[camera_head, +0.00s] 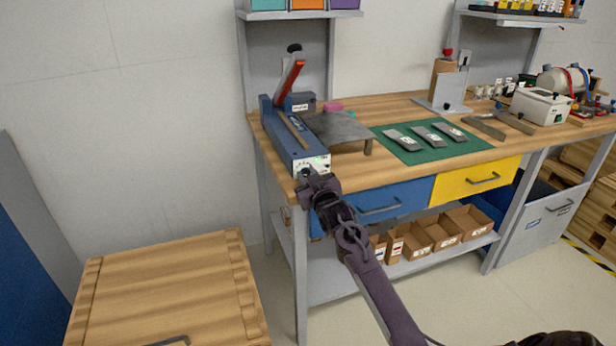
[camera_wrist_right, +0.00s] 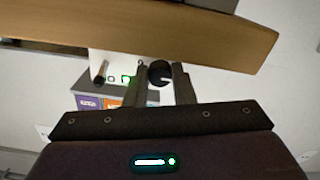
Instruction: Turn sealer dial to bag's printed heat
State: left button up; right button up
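The blue bag sealer (camera_head: 291,133) stands at the left end of the bench, its red-striped lever raised. Its white front panel (camera_head: 318,163) carries a green-lit display and a black dial (camera_wrist_right: 160,72). My right gripper (camera_head: 309,181) is at this front end, partly covering the dial. In the right wrist view, the fingers (camera_wrist_right: 161,84) are apart with the dial between their tips; firm contact is not clear. Three grey bags, left (camera_head: 403,140), middle (camera_head: 427,136) and right (camera_head: 450,132), lie on the green mat (camera_head: 432,152); their print is unreadable. My left gripper is not visible.
A grey stand (camera_head: 340,127) sits right of the sealer. The bench edge and blue drawer (camera_head: 390,199) are close to my right arm. A wooden crate (camera_head: 165,290) stands at front left. A white box (camera_head: 541,105) and tools occupy the bench's right end.

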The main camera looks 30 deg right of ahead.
grip_shut()
jog(key=shift+m, duration=0.3)
jog(key=shift+m+p, duration=0.7)
jog(key=shift+m, duration=0.3)
jog(key=m+p, duration=0.1)
jog(key=m, duration=0.2)
jog(key=shift+m, duration=0.3)
jog(key=m+p, duration=0.2)
jog(key=m, duration=0.4)
jog(key=shift+p, duration=0.4)
jog(key=m+p, duration=0.1)
jog(key=m, duration=0.4)
jog(key=shift+m+p, duration=0.3)
jog(key=shift+p, duration=0.05)
jog(key=m+p, duration=0.1)
jog(key=m, duration=0.4)
jog(key=shift+m+p, duration=0.3)
jog(key=shift+m, duration=0.1)
jog(key=shift+f, duration=0.1)
